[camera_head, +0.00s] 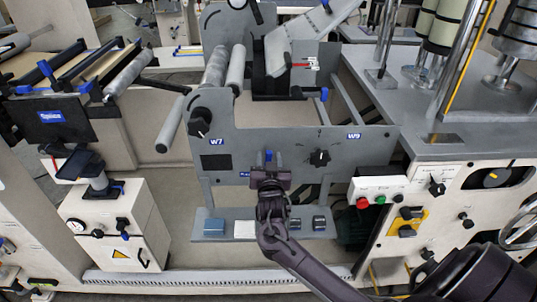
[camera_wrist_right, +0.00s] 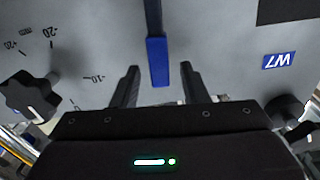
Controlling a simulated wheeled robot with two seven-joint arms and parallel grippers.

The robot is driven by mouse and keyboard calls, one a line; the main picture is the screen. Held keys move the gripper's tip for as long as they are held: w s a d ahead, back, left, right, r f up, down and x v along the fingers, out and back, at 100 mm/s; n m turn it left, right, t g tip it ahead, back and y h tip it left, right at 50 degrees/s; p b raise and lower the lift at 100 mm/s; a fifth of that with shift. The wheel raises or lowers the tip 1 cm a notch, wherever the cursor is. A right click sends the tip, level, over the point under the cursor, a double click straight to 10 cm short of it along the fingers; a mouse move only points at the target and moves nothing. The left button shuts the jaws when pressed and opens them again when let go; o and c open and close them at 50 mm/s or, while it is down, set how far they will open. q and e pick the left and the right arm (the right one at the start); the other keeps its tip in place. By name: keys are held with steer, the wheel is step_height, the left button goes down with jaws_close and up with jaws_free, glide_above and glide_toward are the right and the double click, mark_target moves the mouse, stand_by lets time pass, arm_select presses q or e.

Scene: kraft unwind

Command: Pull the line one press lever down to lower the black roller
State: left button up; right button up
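A lever with a blue grip (camera_head: 268,155) stands on the front of the grey panel between the W7 and W9 labels. In the right wrist view its blue handle (camera_wrist_right: 157,62) hangs from a dark blue shaft, between my right gripper's fingers. My right gripper (camera_head: 269,173) is at the panel, just below this lever in the head view. In the right wrist view, the gripper (camera_wrist_right: 160,72) is open, with a gap on each side of the handle. I cannot pick out the black roller with certainty. My left gripper is not in view.
A black knob (camera_head: 319,158) is right of the lever and another (camera_head: 199,122) is at upper left. A ledge (camera_head: 213,238) with small blocks lies below. A white button box (camera_head: 378,191) is to the right. Grey rollers (camera_head: 216,66) stick out at the panel's upper left.

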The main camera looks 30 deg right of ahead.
steer(key=shift+x, duration=1.05)
steer(key=shift+c, duration=0.4)
jaws_close()
